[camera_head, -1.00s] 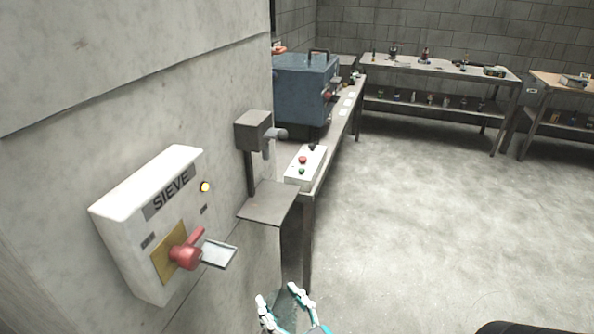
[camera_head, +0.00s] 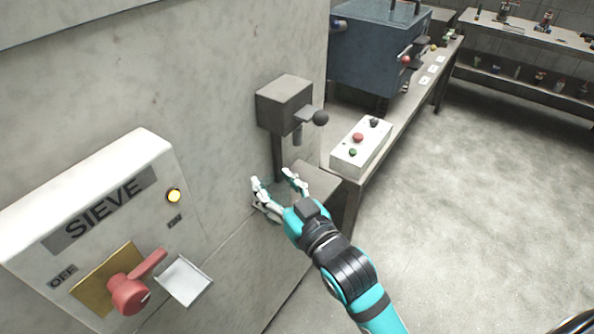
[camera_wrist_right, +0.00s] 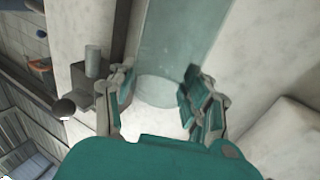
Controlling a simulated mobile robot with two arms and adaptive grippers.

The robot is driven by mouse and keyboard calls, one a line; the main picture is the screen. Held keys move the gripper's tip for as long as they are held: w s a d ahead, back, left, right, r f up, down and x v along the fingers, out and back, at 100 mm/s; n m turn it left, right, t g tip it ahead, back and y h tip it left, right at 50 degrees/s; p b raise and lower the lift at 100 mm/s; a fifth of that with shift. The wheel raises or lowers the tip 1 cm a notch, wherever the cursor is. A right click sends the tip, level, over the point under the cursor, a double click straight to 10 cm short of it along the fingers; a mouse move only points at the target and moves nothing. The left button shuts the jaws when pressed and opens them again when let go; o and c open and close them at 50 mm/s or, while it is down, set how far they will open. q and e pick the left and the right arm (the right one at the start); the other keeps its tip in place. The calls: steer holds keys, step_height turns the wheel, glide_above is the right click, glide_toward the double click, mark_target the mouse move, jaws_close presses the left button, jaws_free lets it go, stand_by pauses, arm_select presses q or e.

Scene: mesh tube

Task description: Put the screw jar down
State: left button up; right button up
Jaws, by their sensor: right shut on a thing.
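My right gripper (camera_head: 274,188) is shut on the screw jar, in front of the wall beside a small grey shelf (camera_head: 318,180). In the right wrist view the jar (camera_wrist_right: 172,50) is a see-through, teal-tinted cylinder between the fingers (camera_wrist_right: 158,92). In the head view the jar is so clear that it barely shows. I cannot tell whether it touches the shelf. My left gripper is not in view.
A white SIEVE switch box (camera_head: 95,215) with a red lever (camera_head: 130,290) hangs on the left wall. A grey dispenser-like box (camera_head: 284,100) with a black-knobbed lever is above the shelf. A white button box (camera_head: 362,148) and blue cabinet (camera_head: 378,50) stand on the bench behind.

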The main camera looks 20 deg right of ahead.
steer(key=w+d+f, duration=0.1)
steer(key=w+d, duration=0.1)
steer(key=w, duration=0.1)
steer(key=w+d+f+p, duration=0.1)
steer(key=w+d+f, duration=0.1)
steer(key=w+d, duration=0.1)
steer(key=w+d+f+p, duration=0.1)
steer(key=w+d, duration=0.1)
steer(key=w, duration=0.1)
steer(key=shift+w+d+f, duration=0.2)
steer(key=shift+w+f, duration=0.15)
steer(key=shift+w, duration=0.05)
steer(key=shift+f, duration=0.2)
steer(key=o, duration=1.1)
steer(key=shift+o, duration=0.3)
